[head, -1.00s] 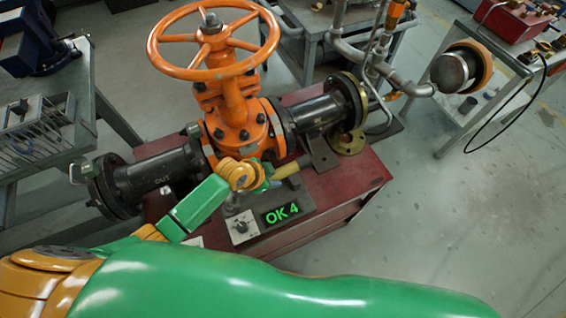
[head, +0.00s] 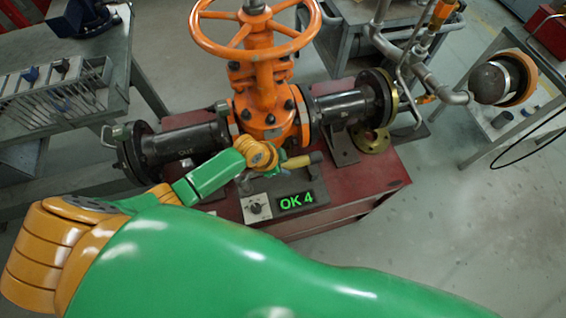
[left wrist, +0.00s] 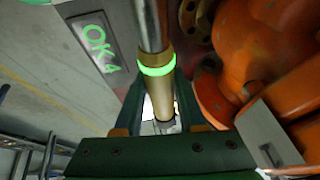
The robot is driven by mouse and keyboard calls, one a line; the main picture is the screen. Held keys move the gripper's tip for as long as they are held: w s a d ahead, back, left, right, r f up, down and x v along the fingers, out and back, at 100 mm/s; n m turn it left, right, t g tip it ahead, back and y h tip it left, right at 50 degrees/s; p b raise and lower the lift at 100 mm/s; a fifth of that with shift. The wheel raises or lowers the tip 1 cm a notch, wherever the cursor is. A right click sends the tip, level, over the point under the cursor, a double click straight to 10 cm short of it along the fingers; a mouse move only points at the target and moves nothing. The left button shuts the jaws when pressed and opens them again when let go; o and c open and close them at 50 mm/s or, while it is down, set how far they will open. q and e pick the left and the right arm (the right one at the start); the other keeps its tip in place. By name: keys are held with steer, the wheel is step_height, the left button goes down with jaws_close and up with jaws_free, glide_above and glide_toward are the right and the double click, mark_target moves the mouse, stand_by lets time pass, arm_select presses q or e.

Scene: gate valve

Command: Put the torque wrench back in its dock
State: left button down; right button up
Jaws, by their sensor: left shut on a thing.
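The torque wrench shows in the left wrist view as a steel shaft (left wrist: 149,22) with a brass-coloured grip and a glowing green ring. My left gripper (left wrist: 160,108) is shut on this grip, one finger on each side. In the head view my left gripper (head: 277,163) is low in front of the orange gate valve (head: 265,95), largely hidden by its own wrist. A short tan piece of the wrench (head: 303,160) sticks out to its right. I cannot make out the dock for certain. My right gripper is not in view.
A grey box with a knob and a lit "OK 4" display (head: 297,200) sits just in front of the gripper on the red base (head: 385,180). The orange handwheel (head: 255,30) and black flanged pipes (head: 185,148) are close behind.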

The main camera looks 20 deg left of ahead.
arm_select(q)
steer(key=shift+w+f+b, duration=0.1)
steer(key=shift+f+b, duration=2.05)
steer(key=shift+f, duration=0.7)
steer(key=shift+c, duration=2.1)
jaws_free()
steer(key=shift+s+r, duration=0.1)
steer(key=shift+s, duration=0.1)
steer(key=p+v, duration=0.2)
steer(key=v, duration=0.5)
